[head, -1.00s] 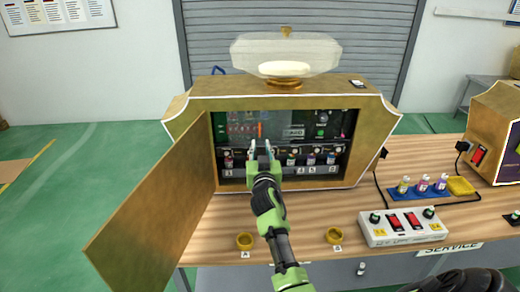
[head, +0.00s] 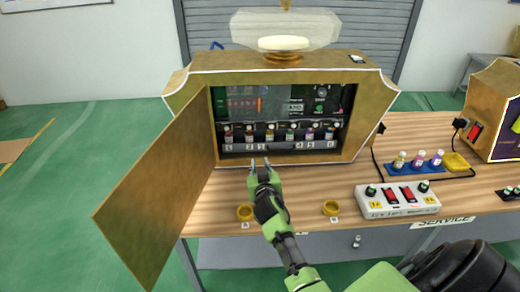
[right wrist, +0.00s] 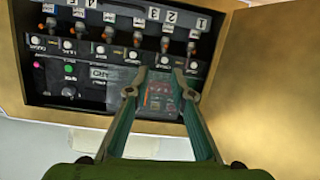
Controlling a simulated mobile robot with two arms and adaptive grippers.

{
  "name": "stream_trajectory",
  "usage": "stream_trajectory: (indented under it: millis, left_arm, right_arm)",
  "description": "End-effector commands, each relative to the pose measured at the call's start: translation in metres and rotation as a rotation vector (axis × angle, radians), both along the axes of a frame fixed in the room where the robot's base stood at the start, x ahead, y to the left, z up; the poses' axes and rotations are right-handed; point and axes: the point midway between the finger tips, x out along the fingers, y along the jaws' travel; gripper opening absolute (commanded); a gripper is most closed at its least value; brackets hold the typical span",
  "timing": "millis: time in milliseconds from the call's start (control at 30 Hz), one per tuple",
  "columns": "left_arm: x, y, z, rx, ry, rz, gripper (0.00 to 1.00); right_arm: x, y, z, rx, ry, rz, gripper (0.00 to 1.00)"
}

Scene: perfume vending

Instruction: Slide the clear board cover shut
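The clear board cover (head: 275,108) is a faint see-through panel inside the open cabinet (head: 185,84), seemingly over the dark circuit board at the upper left. Its edges are hard to make out. In the right wrist view, which is upside down, a see-through panel (right wrist: 157,97) shows between my fingers. My right gripper (head: 260,163) is open and empty, in front of and below the cabinet opening. In the right wrist view its two fingertips (right wrist: 160,82) are apart with nothing between them. My left gripper is out of view.
The cabinet's brown door (head: 160,185) stands swung open on the left. A row of small bottles (head: 270,136) sits below the board. Two yellow rings (head: 245,212) and a switch box (head: 398,202) lie on the wooden table (head: 310,185). Small bottles stand on a blue tray (head: 415,168).

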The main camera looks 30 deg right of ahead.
Motion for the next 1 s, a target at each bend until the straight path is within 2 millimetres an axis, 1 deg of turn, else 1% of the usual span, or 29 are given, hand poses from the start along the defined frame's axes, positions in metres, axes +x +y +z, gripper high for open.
stream_trajectory:
  millis: [33, 200, 400, 600, 900, 1000]
  left_arm:
    - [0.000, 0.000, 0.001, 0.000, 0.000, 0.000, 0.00]
    - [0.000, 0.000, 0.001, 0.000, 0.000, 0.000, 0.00]
    - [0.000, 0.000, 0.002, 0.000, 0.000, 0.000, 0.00]
    - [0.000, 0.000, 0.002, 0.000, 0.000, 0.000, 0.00]
    - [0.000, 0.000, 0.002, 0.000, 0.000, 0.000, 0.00]
    - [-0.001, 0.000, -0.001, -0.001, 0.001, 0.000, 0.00]
  right_arm:
    - [-0.005, 0.002, -0.010, 0.001, 0.021, 0.004, 0.22]
    - [-0.020, 0.010, -0.037, 0.007, 0.084, 0.015, 0.22]
    - [-0.033, 0.017, -0.060, 0.012, 0.137, 0.025, 0.22]
    - [-0.039, 0.019, -0.069, 0.015, 0.156, 0.028, 0.22]
    - [-0.039, 0.019, -0.069, 0.016, 0.158, 0.028, 0.22]
    - [-0.039, 0.017, -0.067, 0.017, 0.149, 0.026, 0.22]
